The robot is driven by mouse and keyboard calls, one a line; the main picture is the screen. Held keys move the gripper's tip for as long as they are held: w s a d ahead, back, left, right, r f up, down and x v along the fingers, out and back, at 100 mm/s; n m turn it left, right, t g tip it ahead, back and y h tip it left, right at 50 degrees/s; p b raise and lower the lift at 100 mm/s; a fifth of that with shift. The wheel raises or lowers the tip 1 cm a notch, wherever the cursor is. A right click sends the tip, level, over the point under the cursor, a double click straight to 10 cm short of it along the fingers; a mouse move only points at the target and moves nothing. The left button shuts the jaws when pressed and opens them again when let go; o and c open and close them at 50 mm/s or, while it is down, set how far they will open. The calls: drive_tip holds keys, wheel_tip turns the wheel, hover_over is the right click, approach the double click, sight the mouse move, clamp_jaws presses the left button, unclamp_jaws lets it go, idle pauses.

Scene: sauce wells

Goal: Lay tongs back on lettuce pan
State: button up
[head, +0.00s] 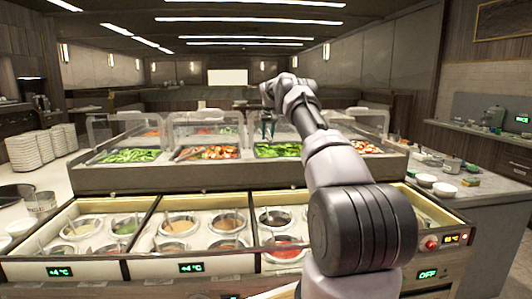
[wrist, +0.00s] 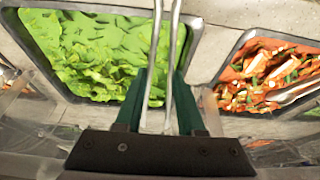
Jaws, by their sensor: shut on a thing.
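My gripper (wrist: 160,90) has green fingers shut on the steel tongs (wrist: 170,60), whose two arms run between the fingers and up past the top of the wrist view. The tongs are over the pan of green leaves, the lettuce pan (wrist: 85,97), which fills the upper left of the wrist view. I cannot tell whether the tongs touch the leaves or the pan. In the head view my gripper (head: 268,126) is small, just above the middle-right green pan (head: 278,157); the tongs are too small to make out there.
A pan of red and white pieces (wrist: 262,112) with its own tongs (wrist: 298,92) lies right of the lettuce. Clear guards (head: 208,128) stand over the pans. Sauce wells with ladles (head: 178,228) are in the front counter. Stacked plates (head: 35,148) stand at left.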

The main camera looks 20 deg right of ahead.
drive_tip(key=shift+f, duration=3.45)
drive_tip(key=shift+f, duration=0.2)
drive_tip(key=shift+f, duration=0.35)
drive_tip(key=shift+f, duration=0.1)
drive_tip(key=o, duration=0.6)
